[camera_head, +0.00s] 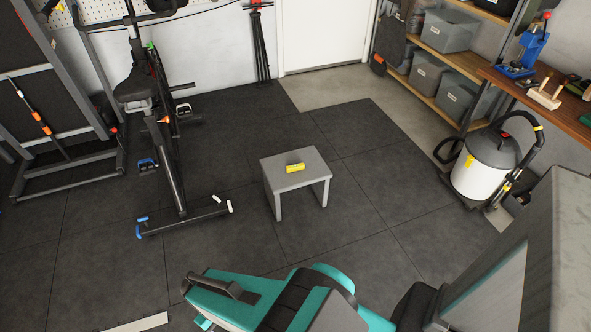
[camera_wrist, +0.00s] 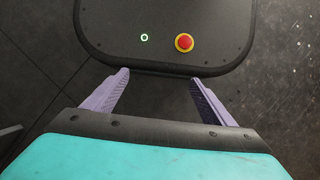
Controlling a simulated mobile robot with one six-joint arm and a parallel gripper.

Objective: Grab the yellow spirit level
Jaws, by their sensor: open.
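The yellow spirit level (camera_head: 295,168) lies on top of a small grey stool (camera_head: 283,183) in the middle of the floor in the head view. It is small in the picture and nothing covers it. My gripper (camera_wrist: 160,84) shows in the wrist view with its two pale purple fingers spread apart and nothing between them. The fingers point over a dark panel of my own base. The spirit level is not in the wrist view. In the head view my teal arm is at the bottom, well apart from the stool, and the gripper fingers are not visible there.
An exercise bike (camera_head: 165,120) stands left of the stool, with a treadmill (camera_head: 60,100) further left. A white and grey vacuum cleaner (camera_head: 480,175) stands at the right by a wooden workbench (camera_head: 560,100). Dark floor mats (camera_head: 350,225) around the stool are clear.

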